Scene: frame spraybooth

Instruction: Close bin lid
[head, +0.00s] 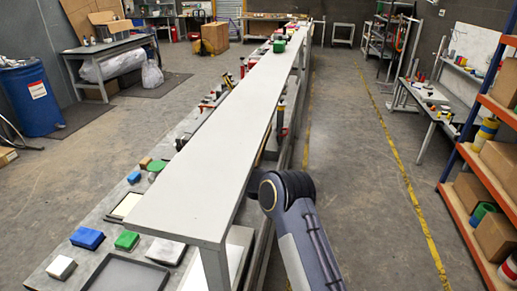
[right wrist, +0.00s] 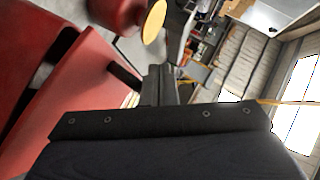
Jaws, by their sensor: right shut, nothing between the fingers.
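In the right wrist view, a large flat red surface (right wrist: 80,120) fills the left side, with a dark gap along its upper left. It may be part of the bin or its lid, but I cannot tell which. My right gripper (right wrist: 160,72) is shut and empty, with its fingers just right of the red surface. I cannot tell if they touch it. In the head view my right arm reaches to the bench's right side, and its gripper is hidden by the long shelf. My left gripper is not in view.
A long grey raised shelf (head: 215,125) runs above the bench beside my arm. A blue block (head: 88,238), a green block (head: 127,240) and a dark tray (head: 125,272) lie on the bench. A red rounded object with a yellow face (right wrist: 153,22) is near my fingers. The right aisle floor (head: 365,170) is clear.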

